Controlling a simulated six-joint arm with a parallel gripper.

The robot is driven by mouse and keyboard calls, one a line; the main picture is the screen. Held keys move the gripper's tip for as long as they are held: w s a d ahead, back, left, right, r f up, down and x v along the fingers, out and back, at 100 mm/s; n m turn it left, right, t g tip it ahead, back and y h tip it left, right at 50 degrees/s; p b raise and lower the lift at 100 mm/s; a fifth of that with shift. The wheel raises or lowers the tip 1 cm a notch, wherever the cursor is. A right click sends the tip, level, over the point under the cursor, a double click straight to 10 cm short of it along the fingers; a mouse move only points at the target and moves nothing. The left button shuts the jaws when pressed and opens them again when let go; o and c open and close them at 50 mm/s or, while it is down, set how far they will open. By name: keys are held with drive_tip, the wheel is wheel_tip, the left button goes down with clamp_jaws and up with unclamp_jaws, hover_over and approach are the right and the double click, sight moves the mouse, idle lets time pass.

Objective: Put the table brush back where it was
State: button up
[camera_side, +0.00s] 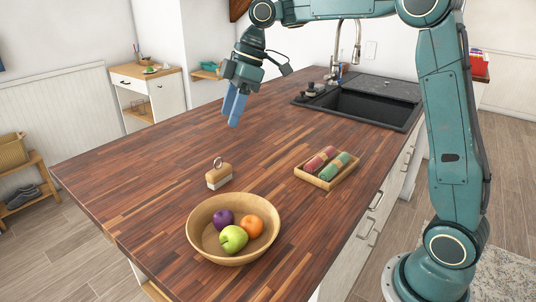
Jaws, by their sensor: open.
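The table brush (219,176) stands on the wooden counter, just behind the fruit bowl. It has a tan wooden block, pale bristles at the bottom and a metal ring on top. My gripper (234,108) hangs above the counter, behind the brush and slightly to its right in the picture. Its blue fingers point down. It is open, with nothing seen between the fingers, and is clear of the brush.
A wooden bowl (206,246) with purple, orange and green fruit stands at the front. A shallow wooden tray (317,181) with red and green rolled items lies to the right. A dark sink (353,106) with a tap is at the back. The counter's left part is clear.

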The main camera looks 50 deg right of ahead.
drive_tip(key=s+a+r+m+t, duration=0.1)
drive_tip(key=s+r+m, duration=0.2)
drive_tip(key=s, duration=0.5)
drive_tip(key=s+d+f+m+t+h, duration=0.1)
drive_tip(key=s+f+m+h, duration=0.1)
drive_tip(key=s, duration=0.8)
drive_tip(key=s+d+f+m+t+h, duration=0.1)
drive_tip(key=s+f+m, duration=0.3)
drive_tip(key=s, duration=0.7)
drive_tip(key=shift+d+f+m+h, duration=0.35)
drive_tip(key=shift+d+m, duration=0.35)
drive_tip(key=shift+m, duration=0.5)
drive_tip(key=shift+r, duration=0.1)
